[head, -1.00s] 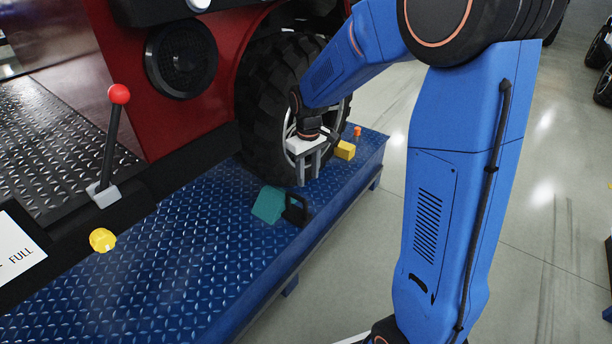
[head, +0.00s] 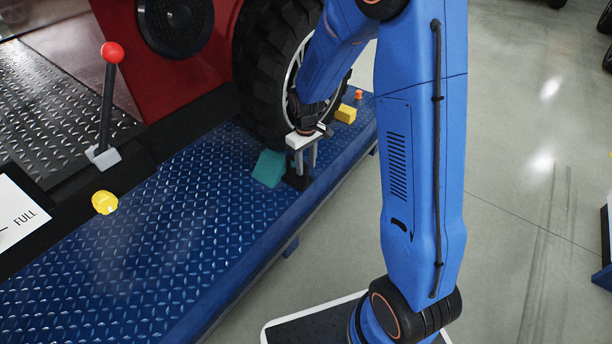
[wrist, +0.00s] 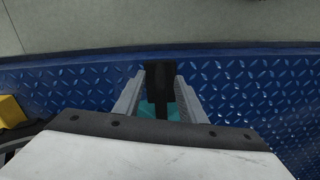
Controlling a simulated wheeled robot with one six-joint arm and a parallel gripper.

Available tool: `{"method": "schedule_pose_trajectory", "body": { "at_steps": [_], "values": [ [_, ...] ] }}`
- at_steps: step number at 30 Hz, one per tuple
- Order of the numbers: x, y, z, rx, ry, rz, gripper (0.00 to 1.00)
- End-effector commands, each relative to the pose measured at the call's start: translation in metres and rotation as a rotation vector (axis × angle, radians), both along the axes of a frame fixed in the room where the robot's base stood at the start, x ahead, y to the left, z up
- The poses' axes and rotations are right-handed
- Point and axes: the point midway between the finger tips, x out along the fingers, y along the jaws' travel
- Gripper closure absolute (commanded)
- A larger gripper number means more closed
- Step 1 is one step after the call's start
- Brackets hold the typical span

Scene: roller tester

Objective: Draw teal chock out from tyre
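The teal chock (head: 269,168) sits on the blue tread-plate deck, close to the foot of the big black tyre (head: 268,85). Its black handle (head: 296,182) is on the side toward the deck's outer edge. My gripper (head: 306,170) points down at the handle. In the wrist view the handle (wrist: 160,80) stands between the two grey fingers of my gripper (wrist: 162,88), one on each side. The fingers look open, with little room beside the handle. Part of the teal body (wrist: 158,138) shows below the handle; the rest is hidden by my gripper.
A yellow block (head: 346,114) and a small orange piece (head: 359,95) are further along the deck, beyond my gripper. A red-knobbed lever (head: 108,95) and a yellow knob (head: 105,202) are at the left. The deck left of the chock is clear.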

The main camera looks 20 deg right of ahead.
Motion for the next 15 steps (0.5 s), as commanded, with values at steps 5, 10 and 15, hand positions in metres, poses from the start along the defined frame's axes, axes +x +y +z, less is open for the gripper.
{"method": "schedule_pose_trajectory", "body": {
  "at_steps": [5, 10, 15],
  "values": [
    [-0.001, 0.0, -0.029, -0.001, 0.004, 0.0, 0.63],
    [-0.001, 0.0, -0.049, 0.0, 0.002, 0.0, 0.63],
    [0.0, 0.0, -0.058, 0.0, 0.0, 0.0, 0.63]
  ]
}}
